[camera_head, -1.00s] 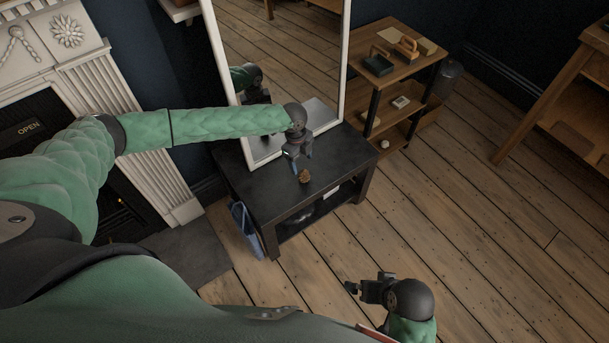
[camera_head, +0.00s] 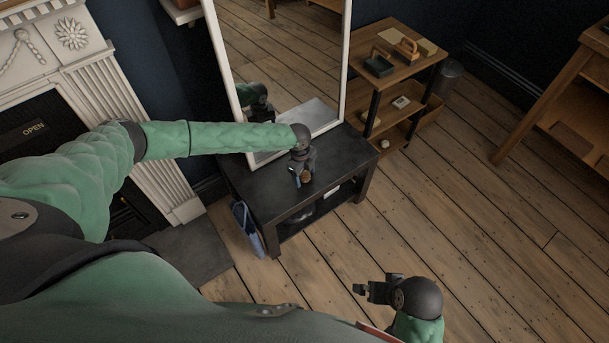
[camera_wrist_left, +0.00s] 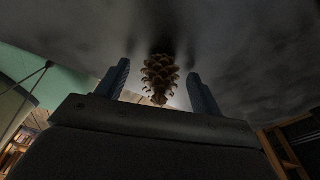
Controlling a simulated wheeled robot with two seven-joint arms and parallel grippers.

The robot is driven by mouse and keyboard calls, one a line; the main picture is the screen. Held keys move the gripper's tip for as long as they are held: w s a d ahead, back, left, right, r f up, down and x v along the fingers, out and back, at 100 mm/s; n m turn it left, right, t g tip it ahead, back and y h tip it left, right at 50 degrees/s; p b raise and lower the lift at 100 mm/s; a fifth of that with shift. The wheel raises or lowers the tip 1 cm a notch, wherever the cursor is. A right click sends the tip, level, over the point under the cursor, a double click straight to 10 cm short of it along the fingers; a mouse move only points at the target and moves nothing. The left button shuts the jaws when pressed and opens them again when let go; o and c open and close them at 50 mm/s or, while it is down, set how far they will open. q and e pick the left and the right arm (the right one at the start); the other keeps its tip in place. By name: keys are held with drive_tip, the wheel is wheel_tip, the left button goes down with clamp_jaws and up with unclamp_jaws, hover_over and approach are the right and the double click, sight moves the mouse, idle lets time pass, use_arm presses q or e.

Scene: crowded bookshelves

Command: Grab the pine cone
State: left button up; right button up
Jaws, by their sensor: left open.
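The pine cone (camera_head: 306,175) is small and brown and sits on the black table (camera_head: 258,199) near its front edge. My left gripper (camera_head: 301,179) is over the table at the pine cone, its fingers pointing down. In the left wrist view the pine cone (camera_wrist_left: 160,77) shows between the two open fingers (camera_wrist_left: 158,88), with a gap on each side. My right gripper (camera_head: 362,289) is low at the bottom of the head view, away from the table; its finger gap is too small to make out.
A white-framed mirror (camera_head: 347,62) stands at the back of the table. A wooden shelf unit (camera_head: 421,75) with several small items is to the right. A blue item (camera_head: 247,228) hangs at the table's left side. The wooden floor (camera_head: 440,210) is open at right.

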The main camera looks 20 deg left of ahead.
use_arm(q)
drive_tip(key=shift+c, duration=0.5)
drive_tip(key=c, duration=1)
drive_tip(key=shift+o, duration=0.2)
